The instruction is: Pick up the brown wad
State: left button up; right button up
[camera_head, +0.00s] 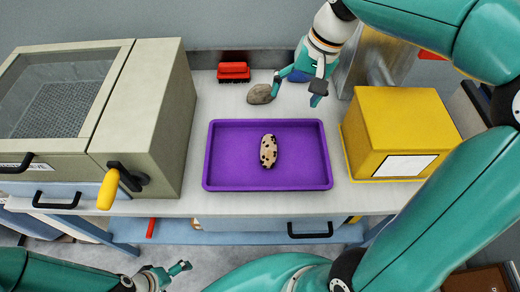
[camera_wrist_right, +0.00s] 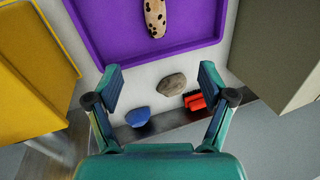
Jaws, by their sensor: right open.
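The brown wad (camera_head: 262,94) is a dull grey-brown lump on the pale worktop, behind the purple tray. My right gripper (camera_head: 298,90) is open and empty, just to the right of the wad in the head view. In the right wrist view the wad (camera_wrist_right: 171,84) lies between the lines of the two open fingers (camera_wrist_right: 160,75), nothing gripped. How high the fingers are above it is hard to tell. My left gripper (camera_head: 177,271) is low at the bottom edge, in front of the bench; its opening is unclear.
A purple tray (camera_head: 225,176) holds a tan, dark-spotted wad (camera_head: 268,151). A red brush (camera_head: 233,71) and a blue wad (camera_wrist_right: 139,116) lie near the brown wad. A yellow box (camera_head: 395,125) stands right; a beige machine (camera_head: 150,110) with a yellow-handled crank stands left.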

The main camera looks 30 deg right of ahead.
jog(key=b, duration=0.4)
send_near(272, 147)
jog(key=x, duration=0.5)
jog(key=shift+w+a+f, duration=0.1)
jog(key=shift+w+a, duration=0.05)
jog(key=shift+w, duration=0.3)
jog(key=x, duration=0.2)
jog(key=s+x, duration=0.1)
jog(key=x, duration=0.1)
jog(key=shift+w+f, duration=0.1)
jog(key=shift+f, duration=0.2)
jog(key=shift+w+a+f, duration=0.1)
jog(key=shift+w+f, duration=0.05)
jog(key=shift+f, duration=0.3)
jog(key=c, duration=1.3)
